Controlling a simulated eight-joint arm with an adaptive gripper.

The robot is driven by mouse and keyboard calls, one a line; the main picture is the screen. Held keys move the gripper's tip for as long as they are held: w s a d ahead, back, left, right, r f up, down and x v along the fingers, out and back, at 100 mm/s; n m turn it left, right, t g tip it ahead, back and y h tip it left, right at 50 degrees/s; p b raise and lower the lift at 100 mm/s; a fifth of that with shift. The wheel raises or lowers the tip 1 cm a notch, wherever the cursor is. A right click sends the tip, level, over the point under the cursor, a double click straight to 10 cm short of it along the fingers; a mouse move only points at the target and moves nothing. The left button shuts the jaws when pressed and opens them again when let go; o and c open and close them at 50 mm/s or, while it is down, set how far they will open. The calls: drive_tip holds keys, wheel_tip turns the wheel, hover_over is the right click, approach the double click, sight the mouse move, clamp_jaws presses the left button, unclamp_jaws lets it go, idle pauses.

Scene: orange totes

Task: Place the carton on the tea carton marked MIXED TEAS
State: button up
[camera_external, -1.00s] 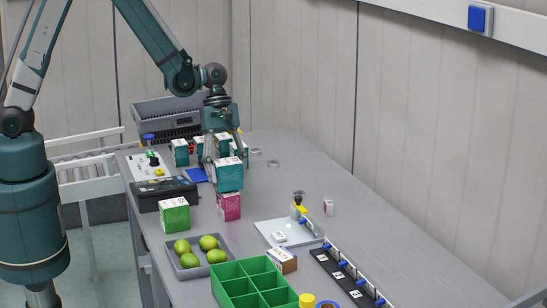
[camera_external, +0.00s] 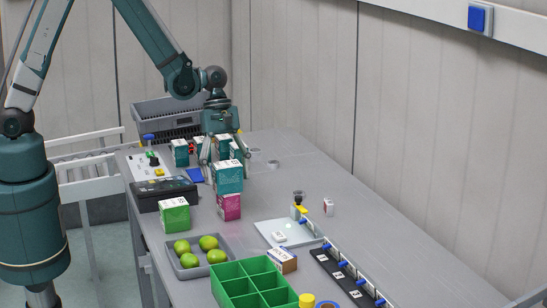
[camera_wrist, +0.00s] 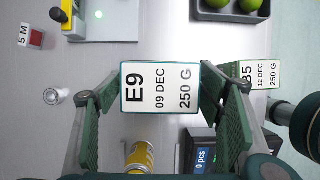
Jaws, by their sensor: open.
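A teal carton (camera_external: 228,178) rests upright on a magenta carton (camera_external: 229,207) in the external view. In the wrist view the teal carton's white top (camera_wrist: 160,87) reads E9, 09 DEC, 250 G. The magenta carton is hidden there beneath it. I cannot read MIXED TEAS on any carton. My gripper (camera_external: 225,161) is open around the teal carton's upper part. In the wrist view the fingers of my gripper (camera_wrist: 155,103) stand on either side of the carton, with little room at each side.
A green carton (camera_external: 174,215) stands left of the stack. A grey tray of limes (camera_external: 174,262) and a green divided box (camera_external: 218,290) lie in front. More teal cartons (camera_external: 180,153) stand behind. A black device (camera_external: 164,195) is at left. A pale plate (camera_external: 268,231) lies right.

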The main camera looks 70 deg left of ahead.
drive_tip(key=shift+r, duration=0.15)
drive_tip(key=v, duration=1.2)
idle(0.3)
idle(0.6)
drive_tip(key=s+a+r+m+t+y, duration=0.1)
drive_tip(key=s+a+r+m, duration=0.3)
drive_tip(key=s, duration=0.4)
drive_tip(key=s+a+r+m+t+y, duration=0.2)
drive_tip(key=s+a+r+m+t, duration=0.1)
drive_tip(key=s+r+m, duration=0.3)
drive_tip(key=s+a+r+m+t+y, duration=0.1)
drive_tip(key=s+a+r+m+t, duration=0.2)
drive_tip(key=s+a+r+m, duration=0.2)
drive_tip(key=shift+s+a+r+m, duration=0.25)
drive_tip(key=shift+s+m, duration=1.25)
drive_tip(key=shift+s, duration=1.1)
